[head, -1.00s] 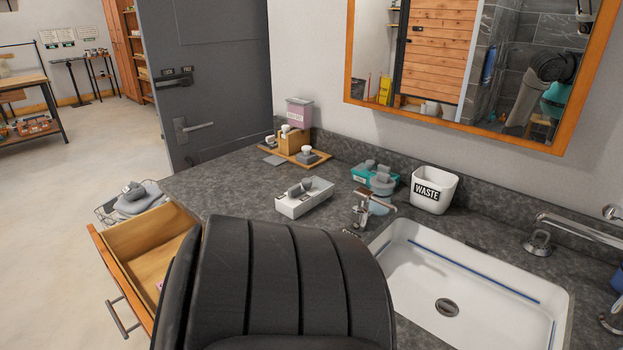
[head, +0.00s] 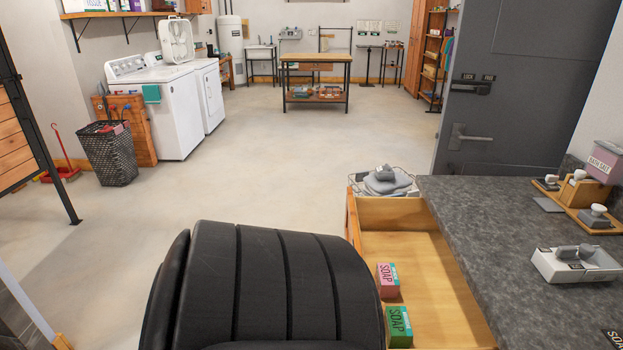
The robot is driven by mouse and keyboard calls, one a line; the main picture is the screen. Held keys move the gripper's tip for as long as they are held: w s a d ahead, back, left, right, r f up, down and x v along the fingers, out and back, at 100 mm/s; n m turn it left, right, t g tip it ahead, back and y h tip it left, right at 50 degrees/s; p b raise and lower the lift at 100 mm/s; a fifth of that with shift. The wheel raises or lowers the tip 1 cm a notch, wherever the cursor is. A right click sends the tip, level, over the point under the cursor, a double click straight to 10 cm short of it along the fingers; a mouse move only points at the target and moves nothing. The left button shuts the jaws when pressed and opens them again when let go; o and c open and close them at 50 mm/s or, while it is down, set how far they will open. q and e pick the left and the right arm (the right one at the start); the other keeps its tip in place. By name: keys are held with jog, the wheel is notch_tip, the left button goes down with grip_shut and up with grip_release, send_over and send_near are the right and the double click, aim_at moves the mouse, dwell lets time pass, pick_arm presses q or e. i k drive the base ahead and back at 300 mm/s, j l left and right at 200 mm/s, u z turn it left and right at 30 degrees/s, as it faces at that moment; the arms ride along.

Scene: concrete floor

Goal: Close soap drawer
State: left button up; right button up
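The soap drawer (head: 434,268) stands pulled out under the grey stone counter, showing its light wooden inside. A pink soap box (head: 388,281) and a green soap box (head: 398,326) lie in it near its left side. The drawer's front panel shows only as a strip at its far left corner; the rest, with the handle, is hidden behind a large black ribbed part of mine. Neither of my grippers shows in the head view.
The counter (head: 520,243) is at the right, with a white tray (head: 566,277) on it. A wire basket (head: 383,183) is beyond the drawer. A black laundry basket (head: 108,158) and white washer (head: 165,108) stand at the left. The floor between is clear.

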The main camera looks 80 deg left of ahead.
aim_at(443, 313)
jog(key=k+u, duration=0.1)
jog(key=u, duration=1.6)
